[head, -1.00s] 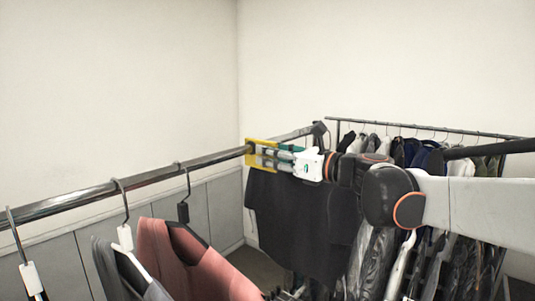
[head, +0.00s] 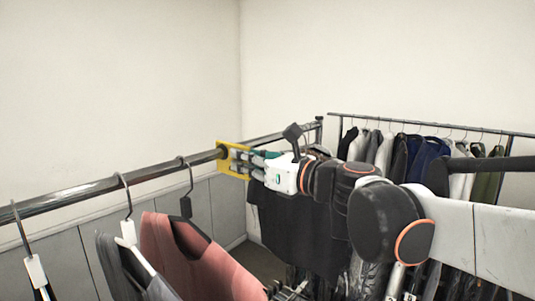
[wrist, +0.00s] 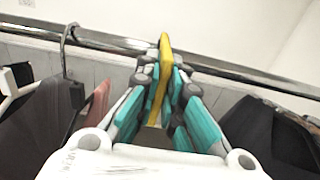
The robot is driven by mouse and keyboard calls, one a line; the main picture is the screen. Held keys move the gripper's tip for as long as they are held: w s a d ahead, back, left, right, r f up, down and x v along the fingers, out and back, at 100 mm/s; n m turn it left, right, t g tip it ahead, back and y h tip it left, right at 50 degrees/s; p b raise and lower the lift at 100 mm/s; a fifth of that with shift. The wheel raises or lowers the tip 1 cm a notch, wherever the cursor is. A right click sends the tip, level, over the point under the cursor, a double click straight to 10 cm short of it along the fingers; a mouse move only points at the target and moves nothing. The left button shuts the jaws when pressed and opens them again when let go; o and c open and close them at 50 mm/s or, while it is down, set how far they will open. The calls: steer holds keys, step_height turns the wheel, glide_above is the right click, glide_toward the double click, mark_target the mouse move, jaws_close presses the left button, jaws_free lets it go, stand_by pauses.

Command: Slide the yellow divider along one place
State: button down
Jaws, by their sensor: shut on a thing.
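The yellow divider (head: 224,158) is a flat plate on the metal rail (head: 90,190). It also shows edge-on in the wrist view (wrist: 163,75), where its top reaches over the rail (wrist: 215,66). My gripper (head: 243,162) is shut on the divider, its teal and grey fingers (wrist: 162,85) on either side of it. Left of the divider hangs a pink garment (head: 190,250) on a dark hanger (head: 186,190). Right of it, below my gripper, hangs a black garment (head: 295,225). The black garment's hanger hook is hidden behind my gripper in the head view.
A grey garment (head: 125,270) on a white-tagged hanger (head: 128,230) hangs farther left. A bare stretch of rail lies between the divider and the dark hanger's hook. A second rack (head: 430,125) full of clothes stands at the back right.

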steer(key=s+a, duration=0.2)
steer(key=s, duration=0.1)
steer(key=shift+s+a, duration=0.3)
steer(key=shift+a, duration=0.1)
steer(key=shift+w, duration=0.1)
steer(key=c, duration=1.7)
jaws_free()
steer(key=shift+d, duration=0.15)
steer(key=v, duration=1.2)
